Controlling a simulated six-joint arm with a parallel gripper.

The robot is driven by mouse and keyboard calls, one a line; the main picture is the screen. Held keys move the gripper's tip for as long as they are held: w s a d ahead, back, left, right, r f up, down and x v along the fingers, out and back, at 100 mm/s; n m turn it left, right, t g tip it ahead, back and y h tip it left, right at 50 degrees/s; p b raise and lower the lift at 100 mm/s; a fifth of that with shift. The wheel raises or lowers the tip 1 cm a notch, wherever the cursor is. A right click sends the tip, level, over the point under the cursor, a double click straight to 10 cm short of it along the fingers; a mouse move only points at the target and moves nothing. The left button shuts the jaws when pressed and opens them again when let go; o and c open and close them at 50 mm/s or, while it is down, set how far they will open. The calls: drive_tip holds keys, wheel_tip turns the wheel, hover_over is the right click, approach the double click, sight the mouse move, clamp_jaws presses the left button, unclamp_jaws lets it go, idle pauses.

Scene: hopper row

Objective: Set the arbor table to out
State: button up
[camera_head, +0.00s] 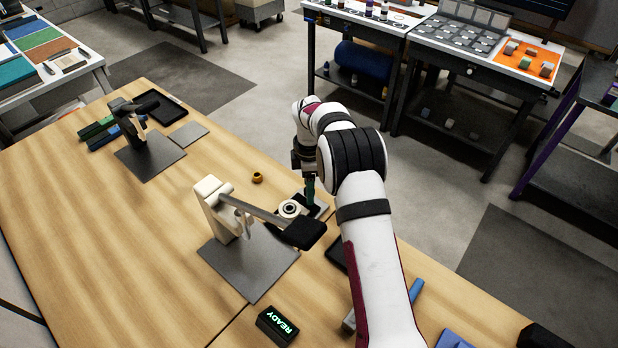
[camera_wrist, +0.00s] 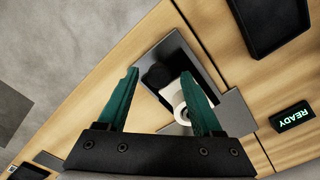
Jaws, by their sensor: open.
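Beyond the lever is a grey plate (camera_head: 323,207), which I take to be the arbor table, bearing a pale ring-shaped part (camera_head: 290,208) and a dark piece. In the wrist view the plate (camera_wrist: 205,70), a black round piece (camera_wrist: 158,75) and the pale ring (camera_wrist: 180,107) show below my gripper (camera_wrist: 165,75). My gripper's teal fingers are apart, with nothing gripped between them. The press column partly hides the plate's connection.
A black box reading READY (camera_head: 278,326) sits near the front. A small brass piece (camera_head: 257,177) lies behind the press. A second, dark press (camera_head: 130,115) stands far left. A black tray (camera_wrist: 265,20) lies beside the plate. The left middle of the wooden table is clear.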

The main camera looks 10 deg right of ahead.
wheel_tip(320, 180, up, 16)
drive_tip(key=shift+f, duration=0.25)
drive_tip(key=s+a+r+m+y, duration=0.1)
drive_tip(key=s+r+m, duration=0.3)
drive_tip(key=s, duration=0.4)
drive_tip(key=s+a+r+m+t+y, duration=0.1)
drive_tip(key=s+a+r+m+y, duration=0.1)
drive_tip(key=s+r, duration=0.4)
drive_tip(key=s+a+r+m+y, duration=0.1)
drive_tip(key=s+a+r+m, duration=0.2)
drive_tip(key=s, duration=0.7)
drive_tip(key=shift+s+a+r+m+y, duration=0.1)
drive_tip(key=shift+s+r+m+y, duration=0.1)
drive_tip(key=shift+r+m, duration=0.6)
drive_tip(key=shift+s+a+r+m+y, duration=0.15)
drive_tip(key=shift+r+m, duration=0.3)
drive_tip(key=shift+m, duration=0.55)
drive_tip(key=s+d+f+m+h, duration=0.1)
drive_tip(key=s+d+f+m, duration=0.2)
drive_tip(key=s+f+m, duration=0.2)
drive_tip(key=s+d+f+m+g+h, duration=0.1)
drive_tip(key=s+d+f+m, duration=0.3)
drive_tip(key=s+f, duration=0.5)
drive_tip(key=shift+s+d+m+h, duration=0.3)
drive_tip(key=shift+m+h, duration=0.15)
drive_tip(key=shift+m, duration=0.55)
